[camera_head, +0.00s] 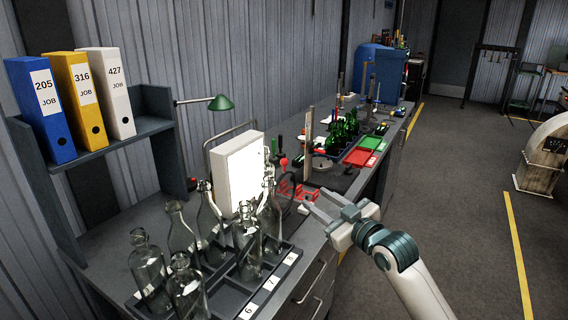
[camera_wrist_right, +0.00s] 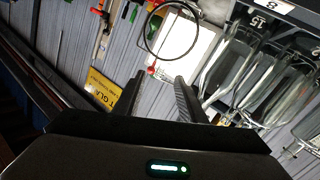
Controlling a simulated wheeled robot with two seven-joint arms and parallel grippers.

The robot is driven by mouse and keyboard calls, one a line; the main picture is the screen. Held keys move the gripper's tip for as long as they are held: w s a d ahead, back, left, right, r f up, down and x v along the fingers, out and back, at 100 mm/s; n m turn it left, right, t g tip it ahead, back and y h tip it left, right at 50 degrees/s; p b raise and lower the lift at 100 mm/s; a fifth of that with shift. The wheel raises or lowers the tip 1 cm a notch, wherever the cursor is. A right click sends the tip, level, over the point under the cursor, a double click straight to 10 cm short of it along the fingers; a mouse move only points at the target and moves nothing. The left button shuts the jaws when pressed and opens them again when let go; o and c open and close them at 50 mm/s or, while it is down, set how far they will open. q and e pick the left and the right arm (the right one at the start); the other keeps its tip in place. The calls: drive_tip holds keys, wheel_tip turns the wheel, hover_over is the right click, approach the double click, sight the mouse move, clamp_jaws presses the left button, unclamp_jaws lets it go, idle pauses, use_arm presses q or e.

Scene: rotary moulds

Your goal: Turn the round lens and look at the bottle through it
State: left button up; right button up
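The round lens (camera_wrist_right: 172,28), a clear disc in a thin dark ring, shows upright near the top of the right wrist view. In the head view its ring (camera_head: 291,190) is seen almost edge-on, right of the lit white panel (camera_head: 238,175). Clear glass bottles (camera_head: 148,272) stand in a dark numbered rack (camera_head: 262,287) on the bench; which one the task means I cannot tell. My right gripper (camera_head: 319,196) is open and empty, to the right of the lens and apart from it. Its two fingers (camera_wrist_right: 157,82) show spread in the wrist view. My left gripper is not in view.
Red and green trays (camera_head: 370,143) and green bottles (camera_head: 343,132) stand farther along the bench (camera_head: 345,180). A green lamp (camera_head: 220,103) and a shelf with binders (camera_head: 88,95) are at the left.

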sight(286, 163)
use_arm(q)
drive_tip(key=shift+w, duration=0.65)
use_arm(e)
drive_tip(key=r, duration=0.1)
drive_tip(key=w+r, duration=0.1)
drive_tip(key=r, duration=0.1)
drive_tip(key=shift+w+d, duration=0.15)
